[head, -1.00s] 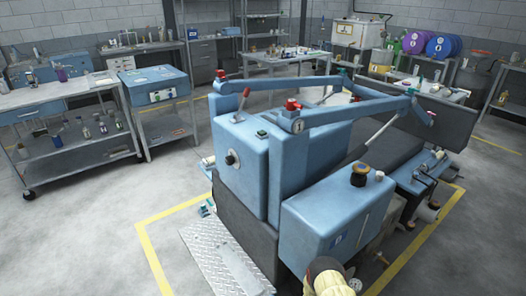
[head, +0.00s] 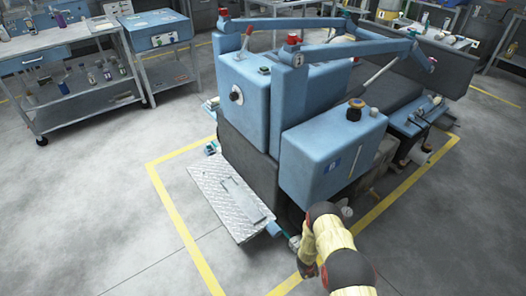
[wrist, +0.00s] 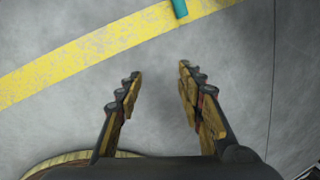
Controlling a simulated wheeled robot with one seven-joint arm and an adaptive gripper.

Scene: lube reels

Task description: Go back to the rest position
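My gripper (wrist: 158,72) is in the wrist view, with its two yellow-and-black fingers spread apart and nothing between them. It is over bare grey concrete floor, close to a yellow floor line (wrist: 95,52). The end of a teal rod-like thing (wrist: 179,8) shows at the top edge, beyond the fingertips and apart from them. In the head view my yellow arm with dark joints shows at the bottom right of centre, in front of the blue machine (head: 325,160). The fingers are not clearly visible there.
A metal tread plate (head: 215,195) sits at the machine's front left, inside the yellow floor marking (head: 185,235). A blue-topped steel cart (head: 75,100) stands at the upper left with bottles on it. The floor at lower left is clear.

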